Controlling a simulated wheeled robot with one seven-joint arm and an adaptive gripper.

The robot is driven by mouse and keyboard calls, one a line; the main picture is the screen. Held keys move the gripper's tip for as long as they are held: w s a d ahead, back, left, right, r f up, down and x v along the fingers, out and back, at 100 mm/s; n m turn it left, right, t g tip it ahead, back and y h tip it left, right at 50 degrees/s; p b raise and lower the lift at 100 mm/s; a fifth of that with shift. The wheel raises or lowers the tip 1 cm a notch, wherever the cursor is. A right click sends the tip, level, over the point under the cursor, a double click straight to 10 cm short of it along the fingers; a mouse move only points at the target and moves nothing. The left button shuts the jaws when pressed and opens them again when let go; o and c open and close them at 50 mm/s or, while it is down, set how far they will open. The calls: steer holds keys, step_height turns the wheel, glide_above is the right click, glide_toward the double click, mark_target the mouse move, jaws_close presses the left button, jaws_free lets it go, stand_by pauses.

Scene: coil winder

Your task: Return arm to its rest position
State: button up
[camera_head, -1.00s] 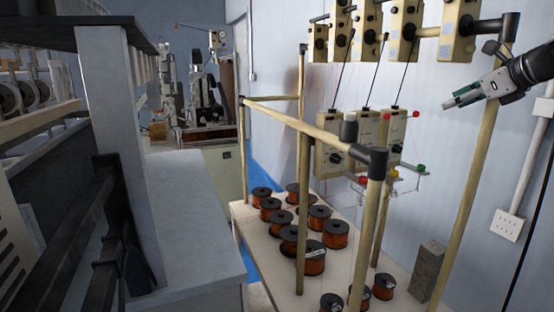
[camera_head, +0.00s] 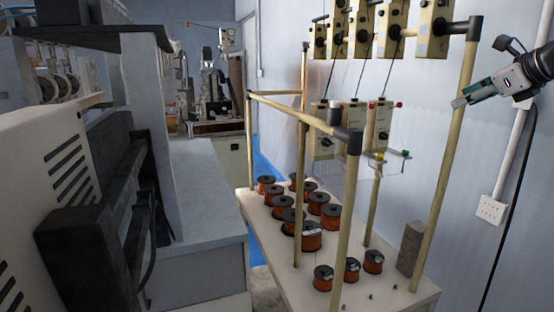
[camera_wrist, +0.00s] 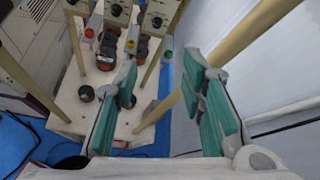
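My gripper (camera_head: 468,96) shows at the upper right of the head view, at the end of my arm, beside the right post of the spool rack and in front of the wall. In the wrist view my gripper (camera_wrist: 165,98) has its two green-padded fingers spread apart, with nothing between them. The fingers point down toward the rack's table, and a tan post passes behind them.
A white table (camera_head: 262,232) carries several copper wire spools (camera_head: 311,236) inside a tan pole frame (camera_head: 352,180). Tensioner boxes (camera_head: 383,125) hang on the frame. A grey block (camera_head: 410,247) stands at the table's right. A grey machine (camera_head: 75,225) fills the left. A wall socket (camera_head: 490,209) is at right.

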steer(key=s+a+f+n+g+b, duration=0.15)
steer(key=s+a+f+n, duration=0.25)
steer(key=s+a+n, duration=0.55)
steer(key=s+a+f+n+g+p, duration=0.1)
steer(key=s+a+f+n+g, duration=0.25)
steer(key=s+a+n, duration=0.6)
steer(key=s+a+f+n+h, duration=0.1)
steer(key=s+a+f+n, duration=0.1)
steer(key=s+f+n, duration=0.1)
steer(key=s+a+f+n+h+b, duration=0.1)
steer(key=s+a+f+n, duration=0.1)
steer(key=s+f, duration=0.4)
steer(key=s+a+f+n+g, duration=0.1)
steer(key=s+a+f+n, duration=0.1)
steer(key=s+f+n, duration=0.2)
steer(key=shift+s+a+f+n+h, duration=0.35)
steer(key=shift+s+n, duration=0.25)
steer(key=shift+s, duration=0.5)
